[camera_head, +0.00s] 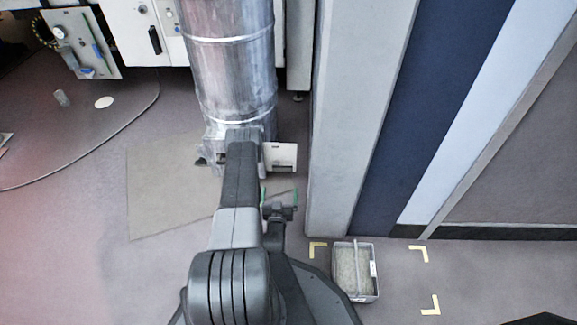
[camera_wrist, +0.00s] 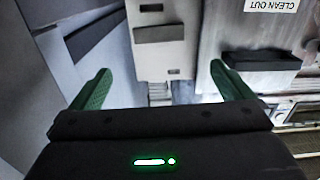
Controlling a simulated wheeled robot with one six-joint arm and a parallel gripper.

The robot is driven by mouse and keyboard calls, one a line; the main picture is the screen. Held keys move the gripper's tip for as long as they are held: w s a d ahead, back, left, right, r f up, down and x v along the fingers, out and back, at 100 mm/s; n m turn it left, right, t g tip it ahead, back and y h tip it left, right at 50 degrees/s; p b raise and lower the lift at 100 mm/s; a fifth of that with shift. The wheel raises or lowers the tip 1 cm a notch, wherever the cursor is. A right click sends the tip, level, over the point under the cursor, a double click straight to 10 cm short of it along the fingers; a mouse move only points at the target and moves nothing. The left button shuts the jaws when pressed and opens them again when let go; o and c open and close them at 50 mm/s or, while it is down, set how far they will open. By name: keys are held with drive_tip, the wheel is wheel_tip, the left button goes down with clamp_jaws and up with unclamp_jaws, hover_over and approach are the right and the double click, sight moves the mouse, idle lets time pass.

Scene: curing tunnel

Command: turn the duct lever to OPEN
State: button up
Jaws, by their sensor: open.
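The silver round duct (camera_head: 232,65) stands upright in the upper middle of the head view. A pale plate (camera_head: 284,152) sticks out to the right of its lower end. My gripper (camera_head: 280,193) is open and empty, just in front of this plate. In the wrist view, my green fingers (camera_wrist: 160,72) are spread wide, with a pale slotted plate (camera_wrist: 152,63) between and beyond them. A dark bar (camera_wrist: 166,33) lies across that plate. I cannot tell which part is the duct lever, and I see no OPEN mark. My arm hides part of the duct's base.
A metal panel marked CLEAN OUT (camera_wrist: 270,6) has a dark handle (camera_wrist: 261,62) at the right of the wrist view. A pale post (camera_head: 358,110) stands close right of my gripper. A grey bin (camera_head: 341,244) sits on the floor. Floor at left is mostly clear.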

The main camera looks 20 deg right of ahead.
sight(282, 168)
drive_tip(key=b+x, duration=0.4)
drive_tip(key=x, duration=0.8)
drive_tip(key=shift+w+d+f, duration=0.1)
drive_tip(key=shift+d+f, duration=0.05)
drive_tip(key=shift+w+d, duration=0.3)
drive_tip(key=shift+w, duration=0.35)
drive_tip(key=shift+c, duration=0.4)
drive_tip(key=c, duration=1.3)
